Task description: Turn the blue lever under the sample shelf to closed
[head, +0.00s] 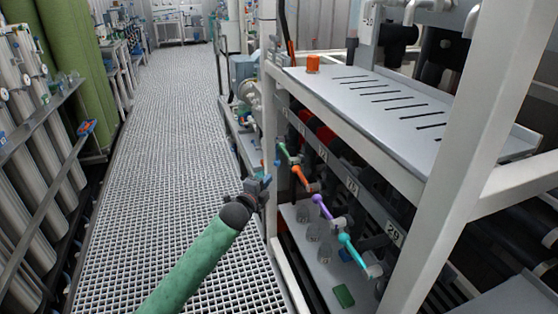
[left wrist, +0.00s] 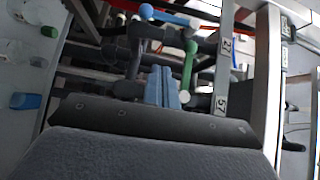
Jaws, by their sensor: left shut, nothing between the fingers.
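In the left wrist view the blue lever (left wrist: 168,16) lies crosswise near the top, on a dark valve stem. A green lever (left wrist: 189,62) stands to its right, along the picture's height. My left gripper (left wrist: 165,85) is shut and empty; its fingertips appear below the blue lever, apart from it, and left of the green lever. In the head view my left gripper (head: 264,182) is beside the lever row, at the aisle side. A small blue bit by it may be the blue lever's end. The sample shelf (head: 440,103) is the slotted grey plate above. My right gripper is out of view.
Green (head: 286,153), orange (head: 300,176), purple (head: 322,206) and turquoise (head: 352,249) levers line the rack. A white post (head: 268,130) stands close to the gripper. A lower shelf (head: 322,278) holds clear flasks. The grating aisle (head: 165,150) is free.

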